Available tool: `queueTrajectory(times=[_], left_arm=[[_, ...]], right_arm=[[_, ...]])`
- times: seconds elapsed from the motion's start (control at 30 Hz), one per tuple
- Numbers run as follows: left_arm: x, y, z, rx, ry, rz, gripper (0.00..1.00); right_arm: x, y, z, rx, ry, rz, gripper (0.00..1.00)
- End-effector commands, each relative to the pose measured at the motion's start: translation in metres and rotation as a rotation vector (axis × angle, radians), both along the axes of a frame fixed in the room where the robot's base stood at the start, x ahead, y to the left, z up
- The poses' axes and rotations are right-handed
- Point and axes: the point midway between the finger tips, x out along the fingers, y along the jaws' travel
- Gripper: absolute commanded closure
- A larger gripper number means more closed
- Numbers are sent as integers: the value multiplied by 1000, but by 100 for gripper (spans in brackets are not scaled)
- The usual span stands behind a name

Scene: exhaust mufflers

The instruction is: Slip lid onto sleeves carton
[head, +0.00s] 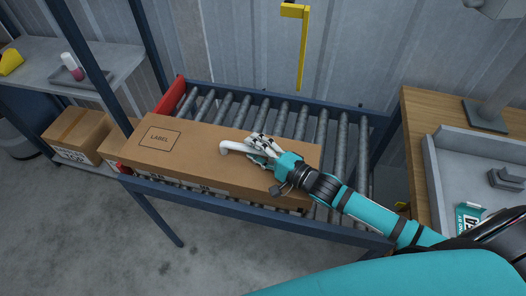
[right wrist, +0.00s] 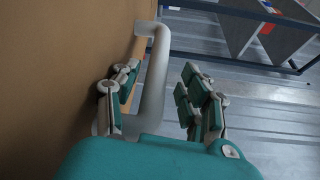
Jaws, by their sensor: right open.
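A long brown lid (head: 205,155) with a printed LABEL square lies over the sleeves carton (head: 170,181) on the roller conveyor. Only part of the carton's front shows below the lid, so I cannot tell how far down the lid sits. A white bar handle (head: 236,147) stands on the lid's top. My right gripper (head: 258,147) is at this handle. In the right wrist view its open fingers (right wrist: 159,75) are on both sides of the white handle (right wrist: 156,88), with a gap to the right finger. The brown lid (right wrist: 55,70) fills the left there. My left gripper is out of view.
The conveyor's rollers (head: 300,122) are bare behind and right of the carton. A blue frame post (head: 85,50) rises at the left. A shelf (head: 105,58) with a tray stands left, above a box (head: 78,133). A wooden bench (head: 415,115) with a grey tray (head: 440,180) is right.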

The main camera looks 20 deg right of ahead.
Motion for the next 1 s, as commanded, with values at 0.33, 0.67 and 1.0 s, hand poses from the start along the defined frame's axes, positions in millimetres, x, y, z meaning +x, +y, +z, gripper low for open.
queueTrajectory(times=[0.33, 0.67, 1.0], left_arm=[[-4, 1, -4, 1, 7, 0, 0], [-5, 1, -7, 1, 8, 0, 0], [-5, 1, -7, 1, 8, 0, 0]], right_arm=[[-48, -30, 4, -2, 6, 0, 56], [-93, -59, 9, -1, 2, -1, 56], [-101, -65, 11, 1, -1, 0, 56]])
